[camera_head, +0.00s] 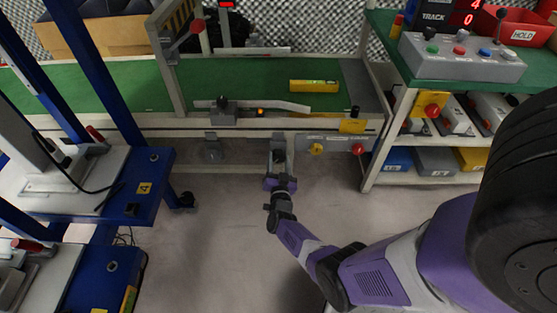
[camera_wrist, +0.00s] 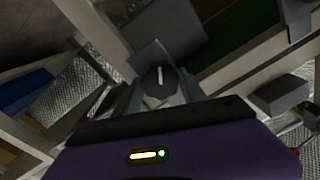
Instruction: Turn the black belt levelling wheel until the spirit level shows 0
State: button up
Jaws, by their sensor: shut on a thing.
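My gripper (camera_head: 280,160) reaches to the front frame of the green belt conveyor, below its edge. In the wrist view my gripper (camera_wrist: 157,98) is shut on the black wheel (camera_wrist: 158,80), which has a pale mark on its face. The fingers lie on either side of it. In the head view the wheel is hidden by the gripper. The yellow spirit level (camera_head: 314,86) lies on the green belt (camera_head: 130,85), right of the middle. Its bubble is too small to read.
A dark TRACK display (camera_head: 450,16) at the upper right shows red digits, 4 above 0. A grey button box (camera_head: 462,58) stands below it on a shelf unit. Yellow and red knobs (camera_head: 337,147) sit just right of my gripper. Blue benches (camera_head: 150,185) stand at left; floor between is clear.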

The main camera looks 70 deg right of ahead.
dwell(0.4)
jog(key=o, duration=1.4)
jog(key=shift+c, duration=0.2)
jog(key=shift+a, duration=0.1)
jog(key=p+v, duration=0.3)
jog(key=v, duration=0.4)
jog(key=shift+s+a+p, duration=0.2)
jog(key=shift+a+p, duration=0.1)
